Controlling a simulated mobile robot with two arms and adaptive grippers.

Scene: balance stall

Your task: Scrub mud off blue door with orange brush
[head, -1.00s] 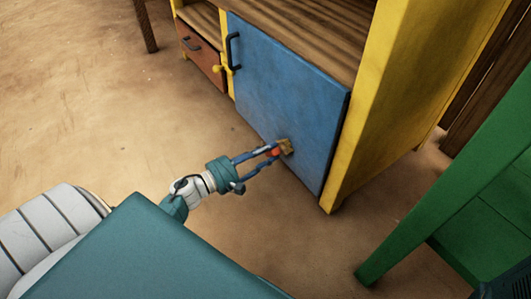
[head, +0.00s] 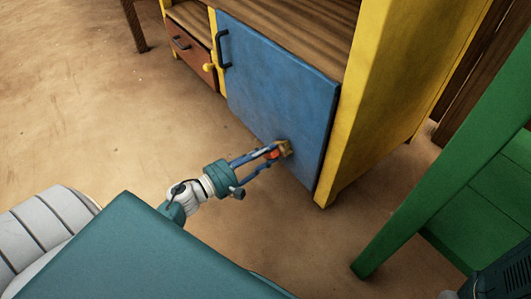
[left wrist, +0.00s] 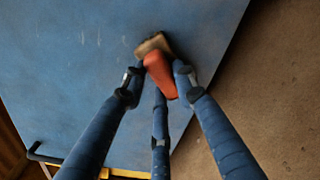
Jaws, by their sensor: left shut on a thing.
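The blue door (head: 275,80) is the shut front of the yellow cabinet and fills much of the left wrist view (left wrist: 60,75). My left gripper (head: 272,153) is shut on the orange brush (head: 284,148), low on the door near its right side. In the left wrist view, the brush's orange handle (left wrist: 160,76) sits between the fingers, and its tan bristle head faces the door, seemingly touching it. The door has faint pale scratches and dull smudges; I see no clear mud patch. The door behind the brush is hidden. My right gripper is not in view.
The yellow cabinet (head: 385,100) has a red-brown drawer (head: 190,50) left of the door and a dark door handle (head: 223,50). A green piece of furniture (head: 430,160) stands at the right. Bare tan floor (head: 100,110) lies open at the left.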

